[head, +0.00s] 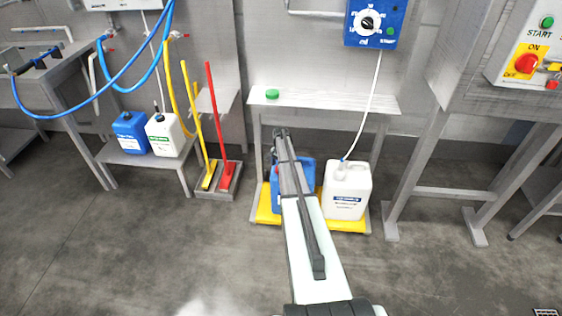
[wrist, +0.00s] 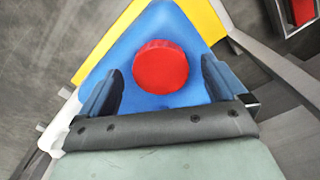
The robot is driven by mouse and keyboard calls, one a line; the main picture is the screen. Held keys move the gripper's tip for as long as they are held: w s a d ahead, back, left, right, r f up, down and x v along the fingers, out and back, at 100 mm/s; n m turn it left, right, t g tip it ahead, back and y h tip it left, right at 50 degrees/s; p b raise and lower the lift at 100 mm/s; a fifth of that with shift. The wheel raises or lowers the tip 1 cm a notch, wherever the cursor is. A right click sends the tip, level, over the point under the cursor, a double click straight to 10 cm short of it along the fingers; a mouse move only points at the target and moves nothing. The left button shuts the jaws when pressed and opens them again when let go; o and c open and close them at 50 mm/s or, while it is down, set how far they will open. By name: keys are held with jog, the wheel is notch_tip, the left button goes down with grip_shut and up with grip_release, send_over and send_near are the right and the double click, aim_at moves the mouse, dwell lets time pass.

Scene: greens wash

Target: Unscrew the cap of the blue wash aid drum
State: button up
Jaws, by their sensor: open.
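The blue wash aid drum (head: 308,172) stands under the small steel table, mostly hidden behind my arm in the head view. In the wrist view the drum's blue top (wrist: 162,35) fills the middle. Its round red cap (wrist: 160,67) sits on the drum. My gripper (wrist: 162,88) is open, with one dark finger at each side of the cap in the picture. The fingers look apart from the cap; I cannot tell their height relative to it. In the head view my gripper (head: 279,133) is small, and the red cap is mostly hidden.
A white drum (head: 347,190) with a hose stands right of the blue drum on a yellow base (head: 264,213). A green cap (head: 272,94) lies on the steel table (head: 330,98) above. Red (head: 220,125) and yellow (head: 194,115) tools stand to the left. The front floor is clear.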

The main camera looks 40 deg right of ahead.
jog(key=shift+f, duration=0.7)
jog(key=c, duration=1.1)
jog(key=n, duration=0.6)
jog(key=shift+s, duration=0.15)
jog(key=n, duration=0.6)
jog(key=shift+d+n, duration=0.2)
jog(key=shift+n, duration=0.2)
jog(key=n, duration=0.6)
jog(key=shift+d+n, duration=0.15)
jog(key=shift+n, duration=0.15)
jog(key=n, duration=0.6)
jog(key=shift+d+n, duration=0.1)
jog(key=shift+n, duration=0.2)
